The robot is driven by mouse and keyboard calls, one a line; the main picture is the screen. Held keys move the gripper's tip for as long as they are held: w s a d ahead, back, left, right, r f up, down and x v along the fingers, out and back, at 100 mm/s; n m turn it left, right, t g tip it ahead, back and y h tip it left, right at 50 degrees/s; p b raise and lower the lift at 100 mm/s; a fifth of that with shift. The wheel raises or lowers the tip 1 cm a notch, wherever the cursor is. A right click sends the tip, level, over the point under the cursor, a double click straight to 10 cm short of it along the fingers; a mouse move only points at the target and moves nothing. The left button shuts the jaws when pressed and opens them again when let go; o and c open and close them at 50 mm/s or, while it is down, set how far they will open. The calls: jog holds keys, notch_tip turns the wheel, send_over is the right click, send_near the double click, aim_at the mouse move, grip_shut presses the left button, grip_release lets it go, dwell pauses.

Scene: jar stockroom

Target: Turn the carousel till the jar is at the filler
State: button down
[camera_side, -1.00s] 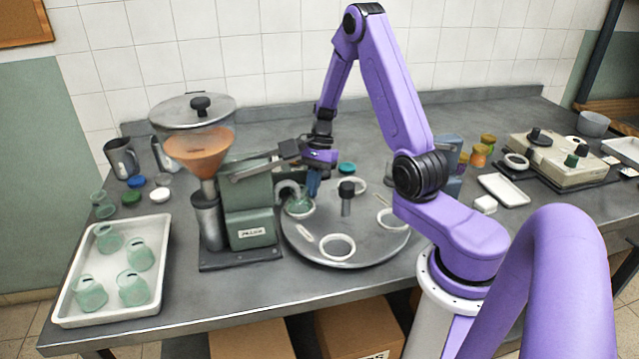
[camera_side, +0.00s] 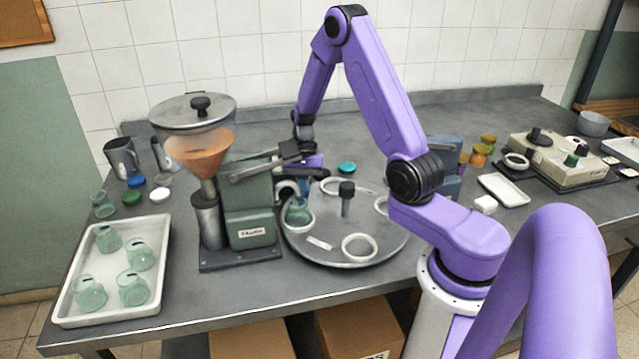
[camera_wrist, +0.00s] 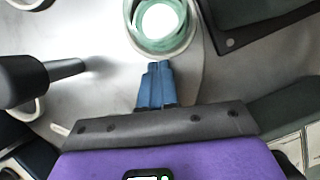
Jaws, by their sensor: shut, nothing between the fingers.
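The round grey carousel (camera_side: 325,256) has white ring seats and a dark-topped centre post (camera_side: 346,198). A green glass jar (camera_side: 298,211) sits in a ring at its left side. The green filler (camera_side: 248,205), with an orange-filled hopper, stands just left of it; its curved spout (camera_side: 287,188) is close behind the jar. I cannot tell whether the jar is exactly under the spout. My gripper (camera_side: 304,188) is low behind the jar, partly hidden. In the wrist view its blue fingers (camera_wrist: 157,68) are shut and empty, right beside the jar's rim (camera_wrist: 160,45); contact is unclear.
A white tray (camera_side: 66,309) with several green jars stands at the left. A teal lid (camera_side: 346,168) lies behind the carousel. A blue box (camera_side: 445,187), small spice jars and a scale (camera_side: 550,160) are at the right. The front bench strip is clear.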

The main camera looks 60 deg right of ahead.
jog(key=shift+a, duration=0.2)
dwell(0.6)
jog(key=shift+w+d, duration=0.25)
jog(key=shift+d, duration=0.3)
jog(key=shift+w+d, duration=0.35)
jog(key=shift+d, duration=0.25)
jog(key=shift+w+d, duration=0.35)
jog(key=shift+d, duration=0.25)
jog(key=v, duration=1)
jog(key=shift+n, duration=0.3)
